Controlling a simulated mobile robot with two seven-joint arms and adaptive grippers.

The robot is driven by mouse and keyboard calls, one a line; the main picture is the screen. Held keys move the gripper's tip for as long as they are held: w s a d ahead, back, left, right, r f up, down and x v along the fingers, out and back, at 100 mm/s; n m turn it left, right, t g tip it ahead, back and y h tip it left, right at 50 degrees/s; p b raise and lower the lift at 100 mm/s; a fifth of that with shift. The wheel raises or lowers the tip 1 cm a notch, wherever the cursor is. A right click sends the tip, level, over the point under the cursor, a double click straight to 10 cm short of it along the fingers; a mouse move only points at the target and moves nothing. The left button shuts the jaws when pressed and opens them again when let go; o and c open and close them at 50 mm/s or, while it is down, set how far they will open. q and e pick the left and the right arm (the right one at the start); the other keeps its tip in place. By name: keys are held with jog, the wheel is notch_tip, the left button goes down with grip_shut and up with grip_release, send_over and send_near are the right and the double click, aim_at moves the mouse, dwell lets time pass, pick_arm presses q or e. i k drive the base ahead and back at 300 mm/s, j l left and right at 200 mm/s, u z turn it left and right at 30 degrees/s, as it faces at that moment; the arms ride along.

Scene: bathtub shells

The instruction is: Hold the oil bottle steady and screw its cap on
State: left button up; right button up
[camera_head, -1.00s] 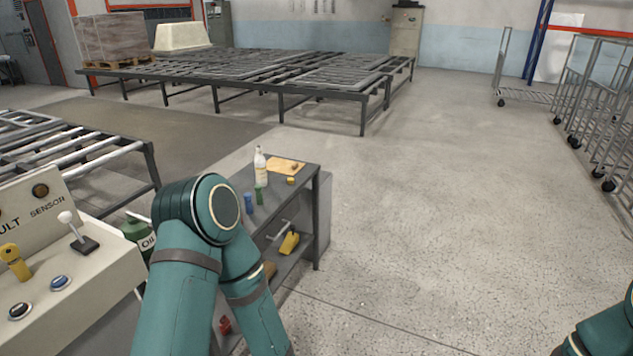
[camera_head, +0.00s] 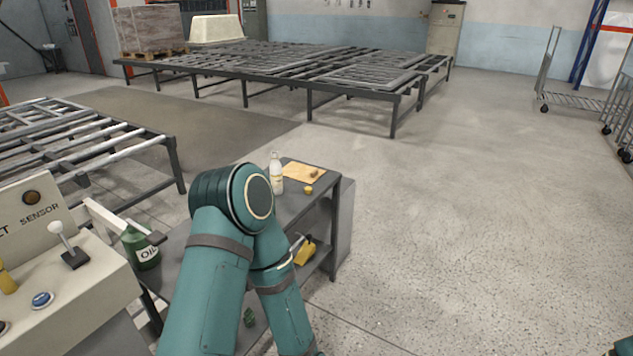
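The green oil bottle (camera_head: 147,256), marked OIL, stands at the left between the control panel and my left arm.
A grey workbench (camera_head: 295,212) holds a white bottle (camera_head: 276,178), a tan board (camera_head: 303,172) and a small yellow item (camera_head: 308,190). A control panel (camera_head: 60,290) stands at the left. Roller conveyors (camera_head: 75,150) lie behind.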

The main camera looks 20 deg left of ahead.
aim_at(276, 168)
jog(key=i, duration=3.85)
jog(key=u, duration=4.45)
